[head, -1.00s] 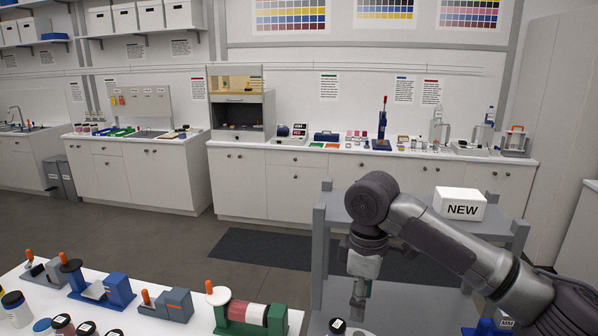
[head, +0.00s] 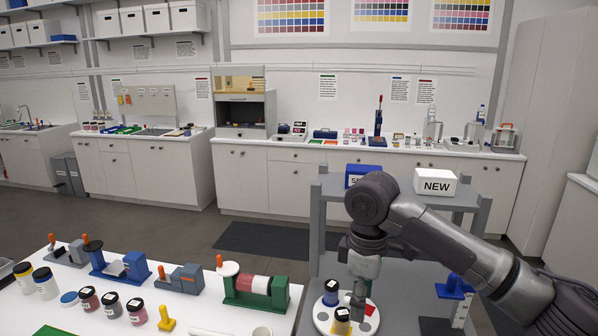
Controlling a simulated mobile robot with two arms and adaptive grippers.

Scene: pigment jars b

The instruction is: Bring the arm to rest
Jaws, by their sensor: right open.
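My right gripper (head: 358,302) hangs at the end of my right arm (head: 430,230), which comes in from the right with its elbow raised. Its fingers point down over a round white turntable (head: 319,318) with coloured patches. The gripper is open and seems empty. A jar with a yellow band (head: 341,322) stands on the turntable close to the fingertips; I cannot tell whether they touch. My left gripper is not in view.
A grey rack behind the arm carries a white NEW box (head: 436,183) and a blue box (head: 362,172). A white table (head: 205,308) at lower left holds several jars and fixtures. A blue-topped stand (head: 454,288) is right of the gripper. Grey floor lies beyond.

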